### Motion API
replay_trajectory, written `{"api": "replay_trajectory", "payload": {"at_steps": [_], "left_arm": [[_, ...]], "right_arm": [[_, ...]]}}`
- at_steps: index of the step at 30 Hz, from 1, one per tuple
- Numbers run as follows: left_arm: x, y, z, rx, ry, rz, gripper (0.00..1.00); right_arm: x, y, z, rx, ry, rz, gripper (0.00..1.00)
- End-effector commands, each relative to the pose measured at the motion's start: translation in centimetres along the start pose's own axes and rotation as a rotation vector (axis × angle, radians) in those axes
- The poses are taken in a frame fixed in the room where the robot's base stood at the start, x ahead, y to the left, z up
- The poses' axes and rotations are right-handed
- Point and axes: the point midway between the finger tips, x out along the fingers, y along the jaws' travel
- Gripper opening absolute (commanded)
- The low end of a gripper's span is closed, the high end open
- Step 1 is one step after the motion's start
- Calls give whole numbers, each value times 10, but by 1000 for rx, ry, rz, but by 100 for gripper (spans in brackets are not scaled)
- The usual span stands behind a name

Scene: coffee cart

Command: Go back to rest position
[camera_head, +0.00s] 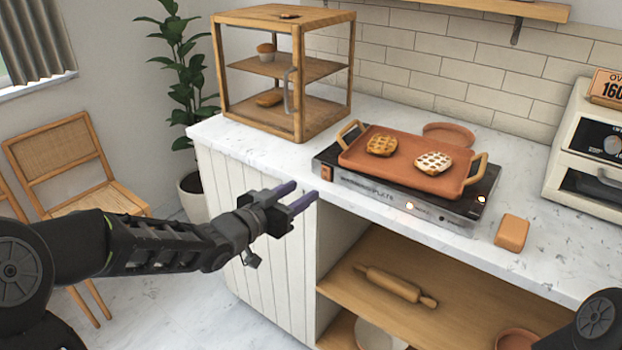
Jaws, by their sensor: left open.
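My left gripper (300,196) is open and empty. It hangs in front of the counter's white panelled front, a little below the counter edge, with its purple-tipped fingers pointing right. My left arm reaches in from the left edge. Only a dark rounded part of my right arm shows at the bottom right corner. The right gripper is out of view. A terracotta griddle tray (385,174) with wooden handles stands on the warming plate (450,215).
A wooden display cabinet (299,85) with baked goods stands at the counter's back left. An orange-brown block (511,233) lies right of the plate, near the oven (590,150). A rolling pin (396,285) lies on the shelf below. A chair (60,150) stands at left.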

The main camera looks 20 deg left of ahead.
Motion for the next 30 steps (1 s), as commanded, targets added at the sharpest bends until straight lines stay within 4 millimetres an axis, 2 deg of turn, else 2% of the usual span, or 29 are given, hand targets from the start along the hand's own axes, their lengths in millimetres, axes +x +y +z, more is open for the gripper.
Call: {"api": "replay_trajectory", "payload": {"at_steps": [5, 8, 11, 14, 15, 17, 18, 21, 25, 27, 30], "left_arm": [[0, -3, 3, 10, -13, -11, 44], [-3, -12, 20, -29, -55, -58, 44], [-7, -18, 62, -125, -143, -107, 44], [-13, -6, 121, -257, -279, -137, 44], [-17, 4, 148, -313, -343, -145, 44], [-27, 25, 190, -398, -450, -152, 44], [-36, 43, 218, -450, -527, -153, 44], [-68, 90, 279, -565, -720, -154, 44], [-123, 155, 338, -669, -965, -150, 44], [-154, 184, 360, -698, -1078, -146, 44], [-191, 216, 378, -712, -1198, -134, 44]], "right_arm": [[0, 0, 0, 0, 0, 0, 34], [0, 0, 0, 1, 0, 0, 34], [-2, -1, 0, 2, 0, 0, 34], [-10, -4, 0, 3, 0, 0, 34], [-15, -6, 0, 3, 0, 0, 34], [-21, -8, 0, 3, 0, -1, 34], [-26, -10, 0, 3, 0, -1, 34], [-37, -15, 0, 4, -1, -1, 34], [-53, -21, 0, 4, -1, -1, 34], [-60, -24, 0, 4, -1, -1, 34], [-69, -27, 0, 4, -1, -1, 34]]}}
